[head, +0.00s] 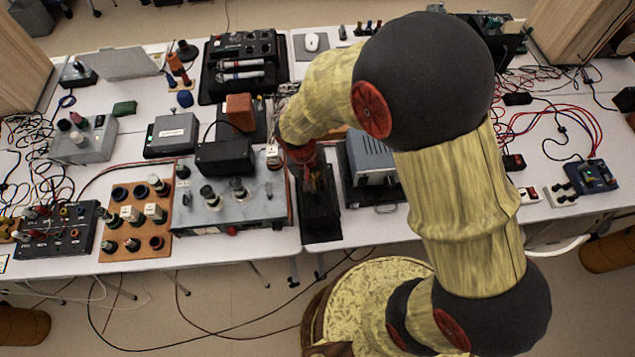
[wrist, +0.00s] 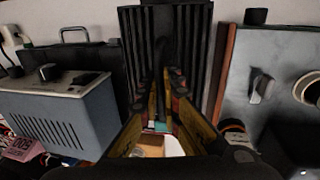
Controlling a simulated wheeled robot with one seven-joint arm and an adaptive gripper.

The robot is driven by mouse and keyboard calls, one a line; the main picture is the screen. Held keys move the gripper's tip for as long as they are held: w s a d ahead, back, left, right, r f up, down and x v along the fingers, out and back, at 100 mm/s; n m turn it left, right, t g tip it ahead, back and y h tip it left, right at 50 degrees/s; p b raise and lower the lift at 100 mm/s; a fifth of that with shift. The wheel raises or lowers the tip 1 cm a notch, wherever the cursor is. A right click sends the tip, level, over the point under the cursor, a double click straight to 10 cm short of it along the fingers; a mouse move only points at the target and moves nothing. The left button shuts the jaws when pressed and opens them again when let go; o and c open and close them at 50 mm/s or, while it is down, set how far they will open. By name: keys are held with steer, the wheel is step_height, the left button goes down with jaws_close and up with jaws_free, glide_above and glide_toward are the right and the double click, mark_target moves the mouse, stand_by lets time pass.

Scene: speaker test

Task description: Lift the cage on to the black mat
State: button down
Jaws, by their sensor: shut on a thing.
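My gripper (head: 312,178) reaches down at the front middle of the bench. In the wrist view its fingers (wrist: 163,90) close on a dark upright part of a black ribbed block (wrist: 200,50), which I take for the cage. The block also shows in the head view (head: 320,222), at the table's front edge between the grey panel unit and the blue-grey box. The fingers hide part of it, and I cannot tell whether it is clear of the table.
The blue-grey box (head: 367,160) stands close on the right of the block. A black tray (head: 207,88) with equipment lies farther back. Red cables (head: 565,115) spread at right.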

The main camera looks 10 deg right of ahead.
steer(key=shift+f, duration=0.35)
steer(key=c, duration=2)
jaws_free()
steer(key=shift+c, duration=0.2)
steer(key=shift+o, duration=0.6)
steer(key=shift+r, duration=0.1)
step_height(320, 180, up, 12)
steer(key=a, duration=0.2)
steer(key=shift+a+f, duration=0.15)
steer(key=shift+f, duration=0.05)
